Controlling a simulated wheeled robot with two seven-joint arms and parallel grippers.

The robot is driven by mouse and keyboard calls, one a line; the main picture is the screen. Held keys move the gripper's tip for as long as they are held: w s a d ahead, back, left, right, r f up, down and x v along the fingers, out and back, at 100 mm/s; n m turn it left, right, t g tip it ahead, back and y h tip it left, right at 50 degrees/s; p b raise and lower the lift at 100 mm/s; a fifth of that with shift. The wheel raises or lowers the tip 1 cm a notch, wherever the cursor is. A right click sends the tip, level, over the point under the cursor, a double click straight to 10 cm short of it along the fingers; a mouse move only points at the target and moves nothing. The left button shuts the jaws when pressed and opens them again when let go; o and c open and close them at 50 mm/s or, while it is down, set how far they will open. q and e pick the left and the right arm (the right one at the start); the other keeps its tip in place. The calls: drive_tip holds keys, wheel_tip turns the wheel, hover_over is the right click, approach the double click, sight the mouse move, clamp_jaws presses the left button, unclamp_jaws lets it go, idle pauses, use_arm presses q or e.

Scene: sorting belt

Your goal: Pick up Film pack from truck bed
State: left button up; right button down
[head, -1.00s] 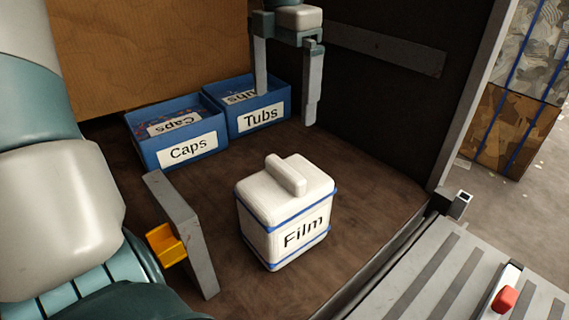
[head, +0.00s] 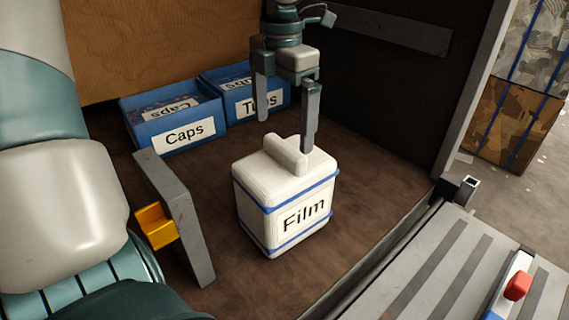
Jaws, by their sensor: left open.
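The Film pack (head: 258,188) is a white block with blue straps, a "Film" label and a raised white ridge on top. It stands upright on the brown truck bed (head: 375,190) in the middle of the head view. My left gripper (head: 285,134) points down above and just behind the pack, with its two grey fingers apart and nothing between them. The right fingertip shows close to the ridge's far end; I cannot tell whether it touches. My right gripper is not in view.
Blue bins labelled Caps (head: 150,143) and Tubs (head: 275,112) stand behind the pack. A grey post with a yellow block (head: 156,225) is at the left. A slatted grey surface (head: 440,270) with a red knob (head: 517,286) lies front right. Strapped bales (head: 510,125) stand far right.

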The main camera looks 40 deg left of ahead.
sight(285, 145)
use_arm(q)
drive_tip(key=shift+f, duration=0.35)
drive_tip(key=shift+f, duration=0.1)
drive_tip(key=shift+w+d+f+b, duration=0.15)
drive_tip(key=shift+f+b, duration=0.5)
drive_tip(key=shift+f, duration=1.9)
drive_tip(key=shift+r, duration=0.1)
drive_tip(key=c, duration=1.8)
drive_tip(key=shift+r, duration=0.1)
